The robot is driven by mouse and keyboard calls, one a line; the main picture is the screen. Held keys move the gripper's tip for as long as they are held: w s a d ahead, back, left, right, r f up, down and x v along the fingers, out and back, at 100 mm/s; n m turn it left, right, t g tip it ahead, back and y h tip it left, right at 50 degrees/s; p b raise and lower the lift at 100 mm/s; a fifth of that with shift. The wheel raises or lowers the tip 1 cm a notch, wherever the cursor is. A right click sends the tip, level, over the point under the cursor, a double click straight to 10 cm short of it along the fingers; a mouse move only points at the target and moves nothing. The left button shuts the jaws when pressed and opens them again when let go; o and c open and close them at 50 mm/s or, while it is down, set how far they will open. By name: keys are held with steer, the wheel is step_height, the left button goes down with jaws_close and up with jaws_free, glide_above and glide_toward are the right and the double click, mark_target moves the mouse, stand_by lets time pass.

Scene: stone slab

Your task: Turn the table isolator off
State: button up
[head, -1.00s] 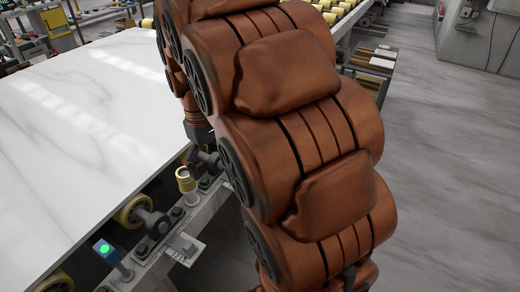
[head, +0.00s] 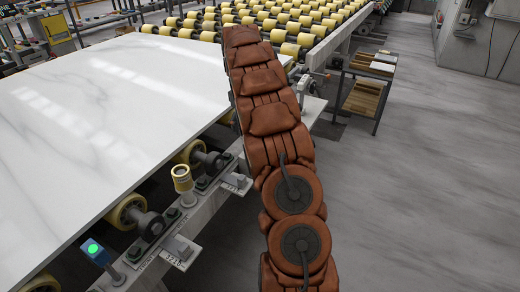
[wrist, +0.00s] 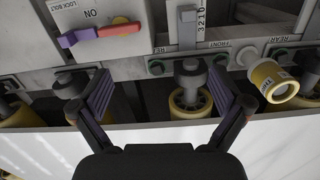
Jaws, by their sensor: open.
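In the wrist view a pale box (wrist: 66,16) at the upper left bears a red handle (wrist: 120,30) with a purple piece (wrist: 82,37) at its left, lying nearly level. Letters like "NO" and a small "LOCKBOLT" label show above it. This looks like the isolator. My gripper (wrist: 159,88) is open and empty, its two fingers wide apart, below and right of the handle and apart from it. In the head view my brown arm reaches along the table's right edge; the gripper and the isolator cannot be made out there.
A white stone slab (head: 110,100) lies on the roller table. Along its edge rail stand a yellow cup-shaped part (head: 182,180), a post with a green light (head: 93,248) and metal plates (head: 180,252). A wooden-shelved stand (head: 366,97) is behind right. The right floor is clear.

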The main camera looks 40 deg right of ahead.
steer(key=shift+n+t, duration=0.3)
steer(key=shift+n, duration=0.2)
steer(key=d+f, duration=0.2)
steer(key=w+d+f+b, duration=0.1)
steer(key=d+f, duration=0.1)
steer(key=d, duration=0.1)
steer(key=d+f, duration=0.3)
steer(key=shift+w+d, duration=0.1)
steer(key=shift+w, duration=0.05)
steer(key=shift+f, duration=3.95)
steer(key=shift+c, duration=0.4)
steer(key=c, duration=0.8)
